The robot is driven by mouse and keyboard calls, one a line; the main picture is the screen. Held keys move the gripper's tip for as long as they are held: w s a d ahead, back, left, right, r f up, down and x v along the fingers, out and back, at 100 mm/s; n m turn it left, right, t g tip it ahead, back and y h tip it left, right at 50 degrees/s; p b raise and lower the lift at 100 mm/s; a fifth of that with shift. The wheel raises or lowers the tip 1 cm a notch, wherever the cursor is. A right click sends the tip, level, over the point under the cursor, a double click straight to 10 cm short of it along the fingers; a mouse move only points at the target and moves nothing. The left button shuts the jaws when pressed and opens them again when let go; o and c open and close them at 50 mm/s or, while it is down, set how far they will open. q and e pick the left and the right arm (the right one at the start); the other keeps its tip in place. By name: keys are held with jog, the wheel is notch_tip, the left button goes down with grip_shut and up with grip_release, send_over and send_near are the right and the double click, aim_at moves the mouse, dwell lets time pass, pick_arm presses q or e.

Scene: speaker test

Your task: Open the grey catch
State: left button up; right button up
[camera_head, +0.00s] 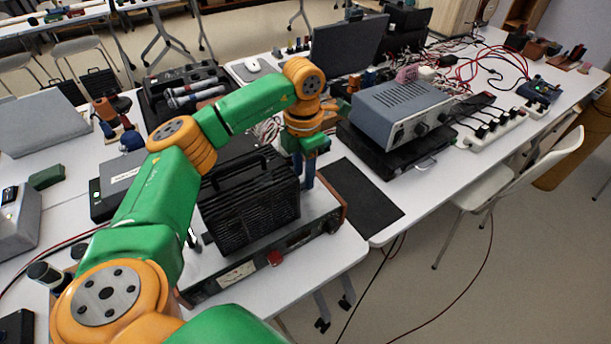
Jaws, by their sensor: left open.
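My left arm comes in from the lower left, and its gripper (304,170) points down beside the right upper side of a black ribbed box (248,208) with a handle on top. The gripper is open, with no object visible between its blue fingers. Whether it touches the box is hard to tell. A small light grey piece, possibly the grey catch (425,163), shows on the front of a black case (390,153). The gripper is to the left of it and apart from it. The catch's exact position is too small to tell. My right gripper is out of view.
The ribbed box stands on a wide device (265,265) with a red knob. A grey instrument (400,105) rests on the black case. A dark mat (362,195) lies bare between them. Power strips (490,130) and tangled cables crowd the right. A white chair (515,180) stands by the table.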

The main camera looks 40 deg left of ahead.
pick_arm(q)
jog(key=shift+s+f, duration=0.1)
jog(key=shift+f, duration=0.75)
grip_shut()
